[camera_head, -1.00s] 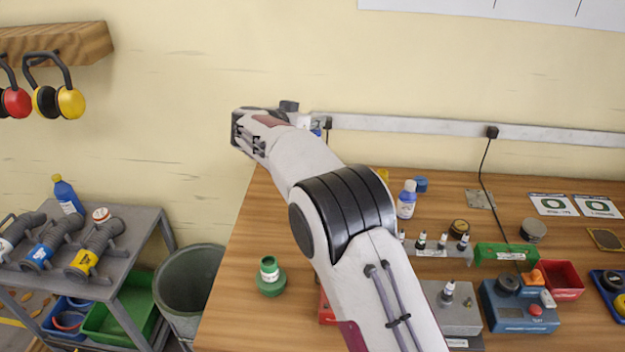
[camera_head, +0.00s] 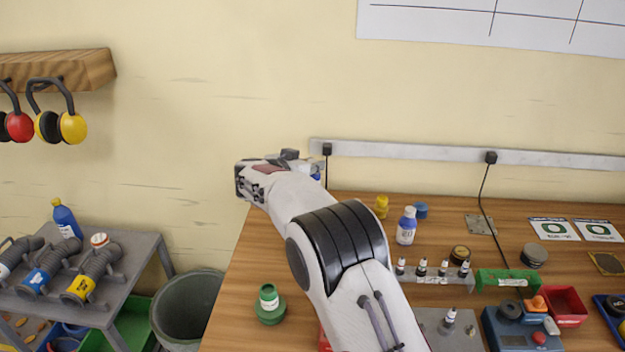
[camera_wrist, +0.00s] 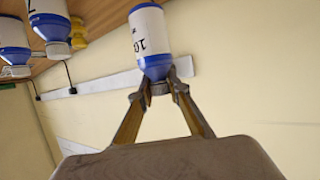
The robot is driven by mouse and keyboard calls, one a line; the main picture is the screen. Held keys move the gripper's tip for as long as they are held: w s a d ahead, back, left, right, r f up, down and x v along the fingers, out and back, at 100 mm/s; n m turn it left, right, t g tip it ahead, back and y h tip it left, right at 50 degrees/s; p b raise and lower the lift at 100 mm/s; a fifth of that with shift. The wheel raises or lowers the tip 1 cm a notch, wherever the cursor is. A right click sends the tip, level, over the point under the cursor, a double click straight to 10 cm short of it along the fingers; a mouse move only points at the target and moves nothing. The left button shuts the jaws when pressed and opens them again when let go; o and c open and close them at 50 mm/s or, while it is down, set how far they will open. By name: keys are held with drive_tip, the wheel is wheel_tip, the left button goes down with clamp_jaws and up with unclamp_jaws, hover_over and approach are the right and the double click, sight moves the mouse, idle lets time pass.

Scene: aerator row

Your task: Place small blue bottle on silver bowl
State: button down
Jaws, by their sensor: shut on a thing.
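The small blue bottle (camera_wrist: 151,45), blue with a white label, is in my gripper (camera_wrist: 159,86). The wrist view shows both fingers closed around its grey cap end. In the head view my arm hides most of the gripper, and only a blue and white bit of the bottle (camera_head: 316,171) shows beyond the wrist, in front of the wall at the bench's back left. I cannot make out a silver bowl in either view; my arm hides part of the bench.
Another blue and white bottle (camera_head: 406,226) stands on the bench (camera_head: 240,310), near a yellow item (camera_head: 381,207). A green container (camera_head: 269,304) stands at the front left. A bin (camera_head: 188,310) and a grey cart (camera_head: 140,250) are left of the bench.

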drive_tip(key=shift+f, duration=2.35)
drive_tip(key=shift+f, duration=0.15)
drive_tip(key=c, duration=1.9)
unclamp_jaws()
drive_tip(key=v, duration=1.2)
drive_tip(key=shift+r, duration=0.2)
